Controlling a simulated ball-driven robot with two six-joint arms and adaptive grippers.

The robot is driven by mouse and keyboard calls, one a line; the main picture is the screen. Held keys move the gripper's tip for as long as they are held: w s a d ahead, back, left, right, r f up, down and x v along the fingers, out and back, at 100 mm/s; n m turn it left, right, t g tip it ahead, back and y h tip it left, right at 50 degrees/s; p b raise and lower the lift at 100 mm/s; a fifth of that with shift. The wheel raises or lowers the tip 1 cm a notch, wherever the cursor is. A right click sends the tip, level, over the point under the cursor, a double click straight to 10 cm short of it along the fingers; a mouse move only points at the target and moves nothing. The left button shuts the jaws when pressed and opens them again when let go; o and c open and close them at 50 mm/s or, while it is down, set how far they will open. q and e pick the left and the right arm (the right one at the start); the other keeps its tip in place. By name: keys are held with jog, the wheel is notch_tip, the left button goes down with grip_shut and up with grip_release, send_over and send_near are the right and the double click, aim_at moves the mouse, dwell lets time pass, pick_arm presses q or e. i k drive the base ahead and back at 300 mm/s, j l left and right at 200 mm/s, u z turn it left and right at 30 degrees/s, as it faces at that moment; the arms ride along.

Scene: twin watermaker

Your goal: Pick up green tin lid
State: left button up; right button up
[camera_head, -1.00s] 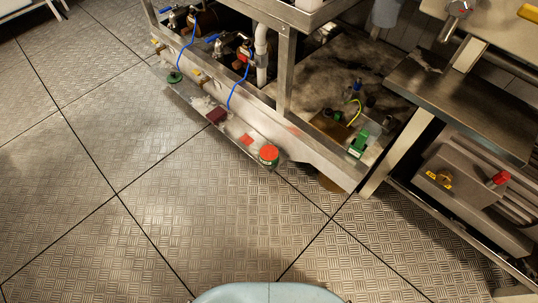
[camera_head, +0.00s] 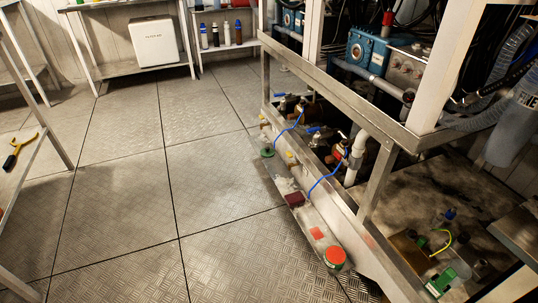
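A small round green piece (camera_head: 267,152), which looks like a lid, is at the far end of the clear tray (camera_head: 316,218) along the foot of the metal frame. A round tin (camera_head: 335,256) with a red top and green side stands at the near end of that tray. I cannot tell for sure which green piece is the tin lid. Neither of my grippers shows in the view.
Between them lie a dark red block (camera_head: 294,199) and a red-orange piece (camera_head: 317,233). A white shelf stand (camera_head: 30,170) is at the left edge. The plate floor (camera_head: 120,200) is clear.

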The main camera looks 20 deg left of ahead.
aim_at(267, 152)
jog(key=i+j+z, duration=0.1)
jog(key=i+j, duration=0.3)
jog(key=i+j+z, duration=0.1)
jog(key=i+j, duration=0.6)
jog(key=j, duration=0.15)
jog(key=i+j+z, duration=0.15)
jog(key=i+j, duration=0.2)
jog(key=i+j+z, duration=0.1)
jog(key=i+j, duration=0.2)
jog(key=j, duration=0.3)
